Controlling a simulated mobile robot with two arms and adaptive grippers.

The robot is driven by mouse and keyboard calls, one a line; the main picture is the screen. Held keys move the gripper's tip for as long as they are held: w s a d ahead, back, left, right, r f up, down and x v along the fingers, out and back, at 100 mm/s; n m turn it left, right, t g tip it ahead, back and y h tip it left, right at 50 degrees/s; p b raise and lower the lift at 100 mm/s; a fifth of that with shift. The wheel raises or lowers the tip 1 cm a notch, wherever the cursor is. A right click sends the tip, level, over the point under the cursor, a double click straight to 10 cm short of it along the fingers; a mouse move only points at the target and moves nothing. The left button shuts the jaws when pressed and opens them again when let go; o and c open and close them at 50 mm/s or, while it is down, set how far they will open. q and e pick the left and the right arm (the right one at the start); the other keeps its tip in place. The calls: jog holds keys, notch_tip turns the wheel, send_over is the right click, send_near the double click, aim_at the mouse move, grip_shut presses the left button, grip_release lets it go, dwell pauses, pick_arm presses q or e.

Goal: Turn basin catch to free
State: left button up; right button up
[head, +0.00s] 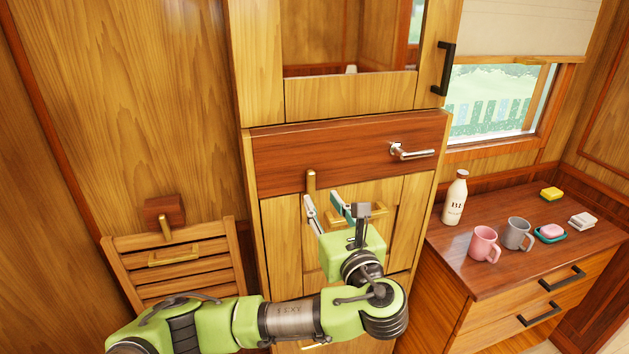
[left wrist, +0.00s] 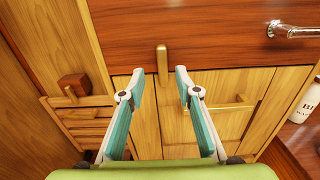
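The brass basin catch (head: 311,180) is a small upright bar at the lower edge of the dark red wooden front, overlapping the top of the paler panel (head: 285,225). It also shows upright in the left wrist view (left wrist: 162,64). My left gripper (head: 323,197) is open and empty in front of the panel. In the left wrist view its two teal-padded fingers (left wrist: 160,76) point at the catch, one to each side, with a gap around it. I cannot tell how far in front of the catch they are. My right gripper is not in view.
A chrome lever handle (head: 408,152) sticks out of the dark front at right. A brass pull (head: 371,210) is on the panel behind my gripper. A slatted folding seat (head: 182,266) with its own catch (head: 164,226) is at left. A bottle (head: 455,198) and mugs stand on the right counter.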

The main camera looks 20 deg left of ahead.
aim_at(312, 182)
pick_arm(q)
jog(key=p+x, duration=0.1)
jog(key=x, duration=0.5)
jog(key=shift+w+r, duration=0.1)
jog(key=shift+w, duration=0.15)
jog(key=shift+w+a+p, duration=0.35)
jog(key=shift+w+a, duration=0.1)
jog(key=shift+w, duration=0.15)
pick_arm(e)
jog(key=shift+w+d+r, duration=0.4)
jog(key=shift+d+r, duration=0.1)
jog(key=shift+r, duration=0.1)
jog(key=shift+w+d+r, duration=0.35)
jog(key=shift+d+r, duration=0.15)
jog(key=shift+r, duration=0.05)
pick_arm(q)
jog(key=c, duration=0.8)
grip_shut()
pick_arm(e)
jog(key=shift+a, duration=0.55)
